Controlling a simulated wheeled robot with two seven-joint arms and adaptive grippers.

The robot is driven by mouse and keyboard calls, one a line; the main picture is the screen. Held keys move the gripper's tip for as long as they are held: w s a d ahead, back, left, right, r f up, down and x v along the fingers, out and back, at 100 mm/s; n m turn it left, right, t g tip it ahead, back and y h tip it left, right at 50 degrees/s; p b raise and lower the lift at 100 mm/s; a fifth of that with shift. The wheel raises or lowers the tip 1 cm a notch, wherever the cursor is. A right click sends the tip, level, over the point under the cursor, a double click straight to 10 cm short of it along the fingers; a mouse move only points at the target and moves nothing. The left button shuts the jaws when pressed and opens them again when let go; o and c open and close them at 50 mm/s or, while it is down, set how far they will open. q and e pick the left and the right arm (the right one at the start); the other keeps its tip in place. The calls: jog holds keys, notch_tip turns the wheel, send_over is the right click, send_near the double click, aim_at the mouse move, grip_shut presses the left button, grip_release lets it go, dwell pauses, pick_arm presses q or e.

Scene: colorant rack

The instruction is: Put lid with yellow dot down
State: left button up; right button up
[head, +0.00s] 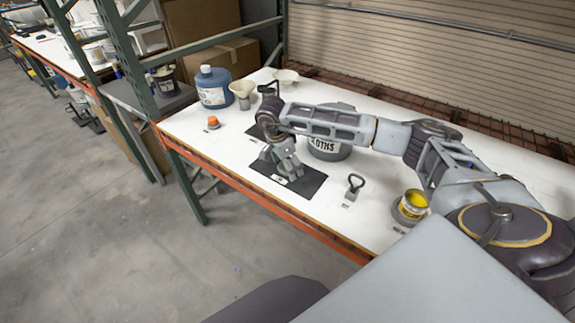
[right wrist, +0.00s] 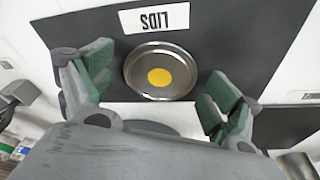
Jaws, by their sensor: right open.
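My right gripper (head: 284,170) is open above the mat (head: 312,188) in the head view. In the right wrist view its green-padded fingers stand on either side of the lid, with a gap on both sides. The lid is hidden by the gripper in the head view. My left gripper is not in view.
A grey bin with a label (head: 328,151) stands behind my right arm. A yellow-filled can (head: 412,204) and a black-handled tool (head: 355,186) are to the right. A blue jug (head: 212,90), a funnel-like cup (head: 242,92) and an orange-capped item (head: 213,121) are to the left.

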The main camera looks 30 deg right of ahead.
aim_at(284, 168)
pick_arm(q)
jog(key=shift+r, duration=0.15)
pick_arm(e)
jog(key=shift+r, duration=0.15)
jog(key=v, duration=0.5)
jog(key=shift+b, duration=0.4)
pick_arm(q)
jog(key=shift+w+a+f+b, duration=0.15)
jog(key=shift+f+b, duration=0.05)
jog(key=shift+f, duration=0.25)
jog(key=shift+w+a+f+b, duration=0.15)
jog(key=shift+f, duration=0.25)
pick_arm(e)
jog(key=v, duration=0.7)
jog(key=shift+d, duration=0.1)
